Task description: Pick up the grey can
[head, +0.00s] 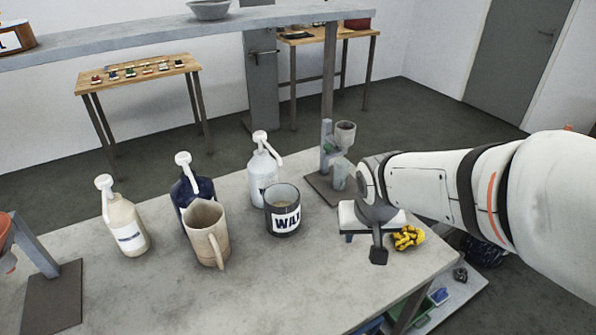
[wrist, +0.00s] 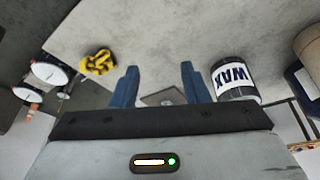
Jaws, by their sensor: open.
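A dark grey can with a white WAX label (head: 283,222) stands upright on the grey table, left of my gripper (head: 370,222) in the head view. In the wrist view the WAX can (wrist: 234,82) shows right of my gripper (wrist: 159,67), beside the right finger and apart from it. The two blue fingers are spread with nothing between them. The head view shows little of the fingers, as the gripper body hides them.
A beige jug (head: 205,235) and several pump bottles, including a dark blue one (head: 187,187), stand left of the can. A metal stand with a funnel (head: 345,135) is behind my gripper.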

